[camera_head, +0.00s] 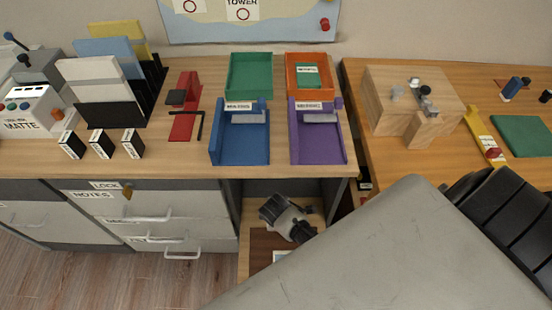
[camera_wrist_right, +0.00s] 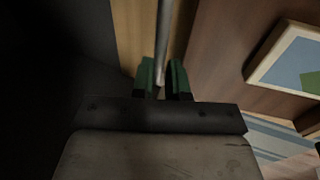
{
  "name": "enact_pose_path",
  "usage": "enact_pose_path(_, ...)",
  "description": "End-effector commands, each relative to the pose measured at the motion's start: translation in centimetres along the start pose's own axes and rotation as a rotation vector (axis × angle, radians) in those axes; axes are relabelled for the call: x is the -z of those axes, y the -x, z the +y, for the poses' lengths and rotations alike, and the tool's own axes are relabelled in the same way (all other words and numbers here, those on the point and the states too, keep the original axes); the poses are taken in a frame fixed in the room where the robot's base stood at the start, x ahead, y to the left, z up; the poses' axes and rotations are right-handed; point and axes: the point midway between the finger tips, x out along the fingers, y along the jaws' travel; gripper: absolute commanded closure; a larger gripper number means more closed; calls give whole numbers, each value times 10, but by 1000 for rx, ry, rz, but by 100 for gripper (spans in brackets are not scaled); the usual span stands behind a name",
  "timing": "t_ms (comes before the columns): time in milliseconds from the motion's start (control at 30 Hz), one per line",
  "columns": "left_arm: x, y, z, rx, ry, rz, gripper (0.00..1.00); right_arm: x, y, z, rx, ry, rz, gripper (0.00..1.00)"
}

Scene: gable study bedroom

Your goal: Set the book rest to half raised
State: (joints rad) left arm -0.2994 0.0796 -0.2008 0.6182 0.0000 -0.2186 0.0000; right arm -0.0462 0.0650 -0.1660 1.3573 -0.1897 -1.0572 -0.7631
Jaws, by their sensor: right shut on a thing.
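A dark brown board (camera_head: 262,243), which looks like the book rest, lies in the open bay below the desk top. A pale card or page (camera_head: 281,256) shows on it, partly hidden by my arm. The board also fills much of the right wrist view (camera_wrist_right: 222,45), with a white-edged blue and green picture (camera_wrist_right: 293,60) on it. My right gripper (camera_wrist_right: 160,75) has green fingertips either side of a thin metal rod (camera_wrist_right: 163,40), shut on it. In the head view my right wrist (camera_head: 287,217) is over the board; its fingertips are hidden. My left gripper is not in view.
Above the bay, the desk top (camera_head: 185,165) holds blue (camera_head: 242,158), purple (camera_head: 322,152), green and orange trays. Drawers (camera_head: 165,212) stand left of the bay. A second desk with a wooden block (camera_head: 400,88) is at right. My grey arm covers the lower right.

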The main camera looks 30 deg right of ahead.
Motion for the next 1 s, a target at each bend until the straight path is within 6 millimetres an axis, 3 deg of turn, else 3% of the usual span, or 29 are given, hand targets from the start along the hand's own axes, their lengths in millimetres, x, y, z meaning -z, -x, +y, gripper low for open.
enact_pose_path(500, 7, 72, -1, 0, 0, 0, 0, 0, 66, -4, -135, -5, 4, 100)
enact_pose_path(1000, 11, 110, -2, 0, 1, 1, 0, 1, 96, -22, -127, -6, 4, 100)
